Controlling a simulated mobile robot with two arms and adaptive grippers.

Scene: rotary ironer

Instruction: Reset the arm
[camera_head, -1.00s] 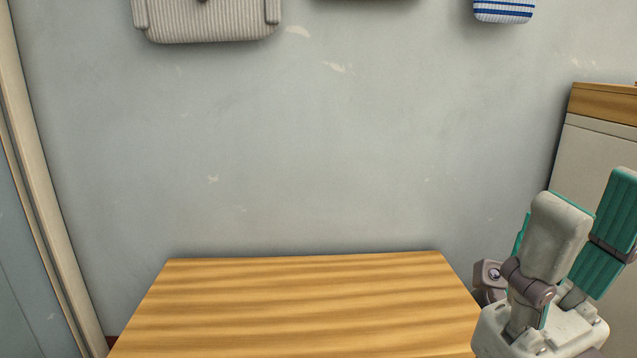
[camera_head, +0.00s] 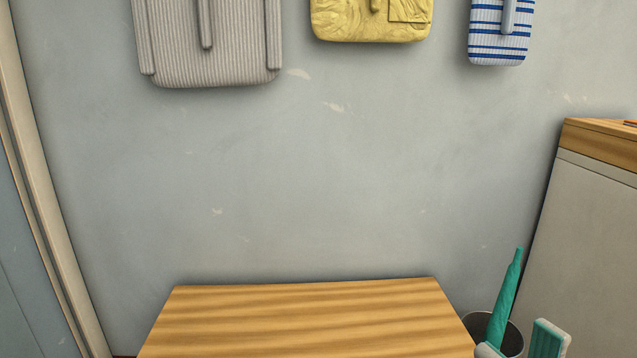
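Only the tips of my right gripper (camera_head: 520,347) show, at the bottom right edge of the head view. Its two grey and teal fingertips stand apart with nothing visible between them, so it looks open. The rest of it is cut off by the frame. My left gripper is not in view.
A bare wooden table (camera_head: 305,320) stands at the bottom centre. A dark bin (camera_head: 514,340) holding a teal, umbrella-like object (camera_head: 508,290) is behind my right fingertips. A wood-topped cabinet (camera_head: 595,215) stands right. Grey (camera_head: 205,45), yellow (camera_head: 370,22) and striped (camera_head: 498,35) garments hang on the wall.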

